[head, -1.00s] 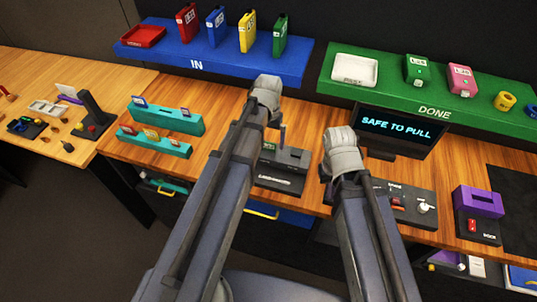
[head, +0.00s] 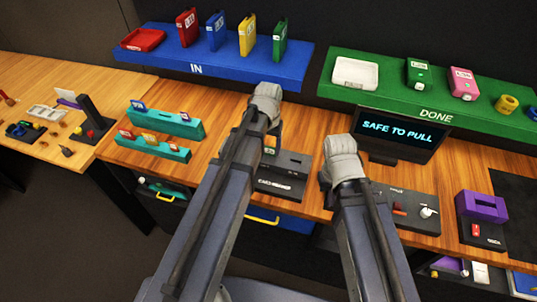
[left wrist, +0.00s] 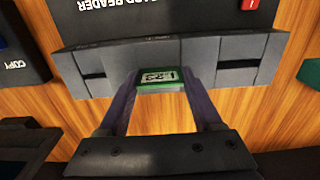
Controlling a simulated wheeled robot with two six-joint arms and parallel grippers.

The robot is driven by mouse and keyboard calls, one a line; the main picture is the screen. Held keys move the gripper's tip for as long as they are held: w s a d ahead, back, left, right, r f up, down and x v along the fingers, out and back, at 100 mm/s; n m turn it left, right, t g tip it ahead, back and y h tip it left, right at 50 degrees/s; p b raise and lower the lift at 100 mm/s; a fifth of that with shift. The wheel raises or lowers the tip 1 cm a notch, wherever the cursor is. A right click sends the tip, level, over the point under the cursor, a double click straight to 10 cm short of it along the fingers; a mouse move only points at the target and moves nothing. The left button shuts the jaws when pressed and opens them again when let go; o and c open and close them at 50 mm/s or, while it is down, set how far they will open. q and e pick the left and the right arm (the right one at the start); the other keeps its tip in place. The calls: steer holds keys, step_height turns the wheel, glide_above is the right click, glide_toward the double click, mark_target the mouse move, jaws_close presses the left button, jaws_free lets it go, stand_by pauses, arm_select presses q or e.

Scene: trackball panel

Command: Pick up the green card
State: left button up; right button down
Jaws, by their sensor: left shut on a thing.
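The green card (left wrist: 160,76) with a white label sits at the front slot of the dark card reader (left wrist: 215,50) in the left wrist view. My left gripper (left wrist: 160,88) has a finger at each side of the card and is shut on it. How far the card is inside the slot is hard to tell. In the head view the card reader (head: 284,178) is partly behind my left arm, and the left gripper (head: 274,142) is just at it. The right gripper's fingers are mostly hidden below its pale wrist, right of the reader.
A screen (head: 398,130) reading "SAFE TO PULL" stands behind the right arm. A blue IN shelf (head: 215,60) and a green DONE shelf (head: 385,98) run along the back. Teal card racks (head: 165,122) stand left, a purple-topped device (head: 482,207) right.

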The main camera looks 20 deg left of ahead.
arm_select(q)
steer(key=shift+c, duration=1.4)
steer(key=shift+r, duration=0.15)
arm_select(e)
steer(key=shift+r, duration=0.15)
